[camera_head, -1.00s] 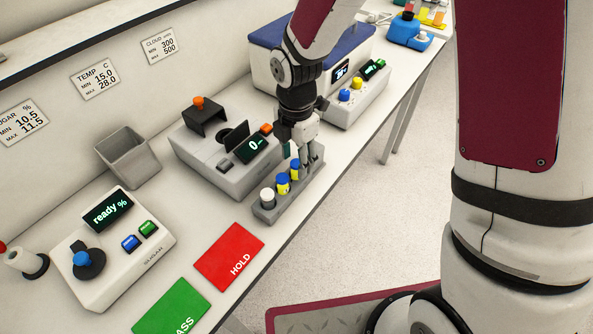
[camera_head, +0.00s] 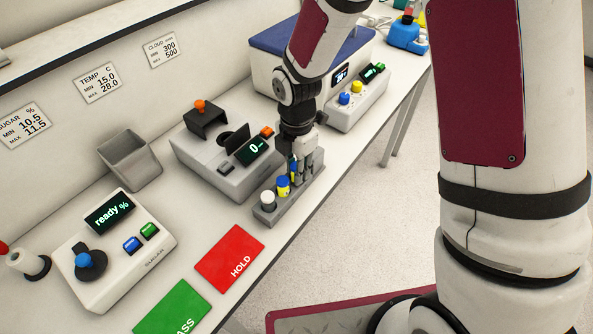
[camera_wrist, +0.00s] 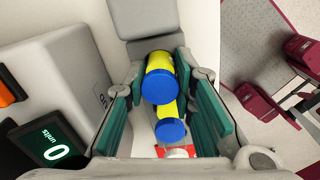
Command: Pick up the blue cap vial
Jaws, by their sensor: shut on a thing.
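My gripper (camera_head: 303,166) is low over a grey rack (camera_head: 262,214). In the wrist view its green-padded fingers (camera_wrist: 161,85) are shut on a yellow vial with a blue cap (camera_wrist: 161,86). In the head view this held blue cap vial (camera_head: 293,168) is mostly hidden behind the fingers, and I cannot tell whether it is lifted. A second blue-cap yellow vial (camera_head: 283,187) stands beside it in the rack; it also shows in the wrist view (camera_wrist: 170,129). A white-capped vial (camera_head: 267,199) stands at the rack's near end.
A grey instrument (camera_head: 225,165) reading 0 stands just left of the rack. The sugar meter (camera_head: 118,262), red HOLD mat (camera_head: 230,258) and green mat (camera_head: 173,311) lie nearer. A grey bin (camera_head: 131,160) is by the wall. A blue-lidded box (camera_head: 270,65) stands behind.

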